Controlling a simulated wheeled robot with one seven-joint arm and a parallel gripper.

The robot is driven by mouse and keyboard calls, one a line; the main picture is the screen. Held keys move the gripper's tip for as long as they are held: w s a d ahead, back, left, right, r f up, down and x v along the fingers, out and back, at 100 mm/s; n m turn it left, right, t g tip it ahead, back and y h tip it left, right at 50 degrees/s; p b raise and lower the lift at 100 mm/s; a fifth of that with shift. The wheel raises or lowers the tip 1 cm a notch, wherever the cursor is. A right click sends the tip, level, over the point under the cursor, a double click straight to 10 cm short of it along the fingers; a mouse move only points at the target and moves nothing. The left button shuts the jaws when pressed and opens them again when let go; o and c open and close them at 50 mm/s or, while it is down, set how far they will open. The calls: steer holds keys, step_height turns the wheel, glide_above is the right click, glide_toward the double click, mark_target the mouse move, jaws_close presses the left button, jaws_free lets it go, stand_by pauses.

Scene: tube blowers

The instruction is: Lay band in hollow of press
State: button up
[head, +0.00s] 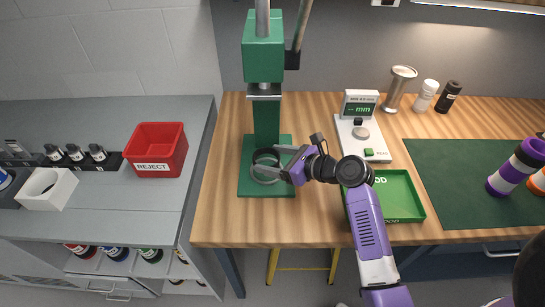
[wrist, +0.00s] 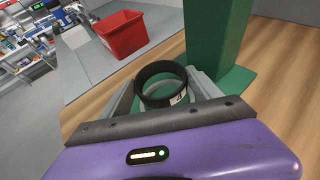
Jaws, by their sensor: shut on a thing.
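The band is a black ring (wrist: 161,84) with a small white label, held between the two grey fingers of my gripper (wrist: 163,90) in the wrist view. In the head view the band (head: 266,155) is at the fingertips of my gripper (head: 267,167), above the base of the green press (head: 265,55). A pale ring-shaped seat (head: 264,177) shows just below the band on the press base. The band looks close to level and slightly above the seat; I cannot tell whether they touch. The fingers hide part of both.
The press column (wrist: 212,40) stands close behind the band, with its ram above. A green tray (head: 410,193) and a gauge with an mm display (head: 360,104) are to the right. A red REJECT bin (head: 156,148) stands on the grey counter to the left.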

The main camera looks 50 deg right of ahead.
steer(key=shift+f+b, duration=0.7)
steer(key=shift+f, duration=1.5)
stand_by(0.5)
steer(key=o, duration=1.4)
steer(key=shift+o, duration=0.2)
steer(key=shift+v, duration=3.95)
steer(key=shift+r, duration=0.1)
